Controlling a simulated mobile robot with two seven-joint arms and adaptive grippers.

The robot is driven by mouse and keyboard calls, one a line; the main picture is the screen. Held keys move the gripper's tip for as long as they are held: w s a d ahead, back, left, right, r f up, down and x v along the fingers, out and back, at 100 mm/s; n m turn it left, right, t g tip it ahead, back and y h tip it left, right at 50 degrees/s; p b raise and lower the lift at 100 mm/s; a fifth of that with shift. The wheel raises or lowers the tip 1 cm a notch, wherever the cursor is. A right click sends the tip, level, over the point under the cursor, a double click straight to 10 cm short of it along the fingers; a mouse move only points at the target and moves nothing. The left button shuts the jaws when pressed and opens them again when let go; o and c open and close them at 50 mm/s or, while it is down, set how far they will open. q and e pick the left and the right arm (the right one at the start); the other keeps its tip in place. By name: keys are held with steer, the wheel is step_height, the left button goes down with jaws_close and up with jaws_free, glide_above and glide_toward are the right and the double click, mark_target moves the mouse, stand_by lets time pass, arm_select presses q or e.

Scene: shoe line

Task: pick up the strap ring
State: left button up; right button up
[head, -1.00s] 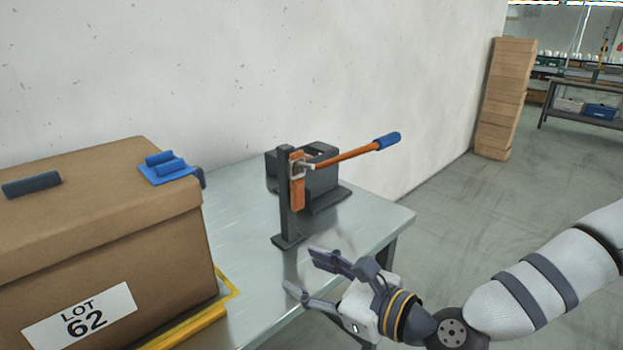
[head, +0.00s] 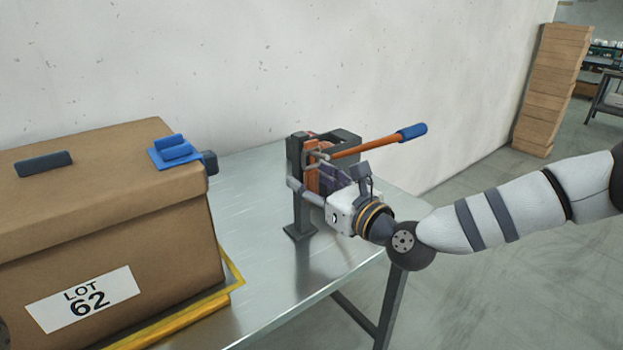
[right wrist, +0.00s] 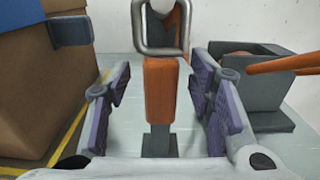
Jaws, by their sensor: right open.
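The strap ring shows in the right wrist view as a metal rectangular loop (right wrist: 160,53) with an orange strap (right wrist: 160,105) below it. It is at the front of a dark upright post (head: 302,215) on the metal table. In the head view the ring and strap (head: 312,181) are partly hidden by my right gripper. My right gripper (head: 310,184) is open at the post, its fingers apart on either side of the strap. In the right wrist view, the purple-padded fingers (right wrist: 160,88) flank the strap with gaps on both sides, and the ring is above them. My left gripper is not in view.
An orange lever with a blue grip (head: 411,132) sticks out right of the post. A dark grey holder (head: 340,145) stands behind. A brown LOT 62 box (head: 110,235) stands left, in a yellow outline (head: 228,287). The table (head: 255,215) between box and post is clear.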

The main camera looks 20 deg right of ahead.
steer(key=shift+w+f, duration=0.15)
steer(key=shift+w, duration=0.1)
jaws_close()
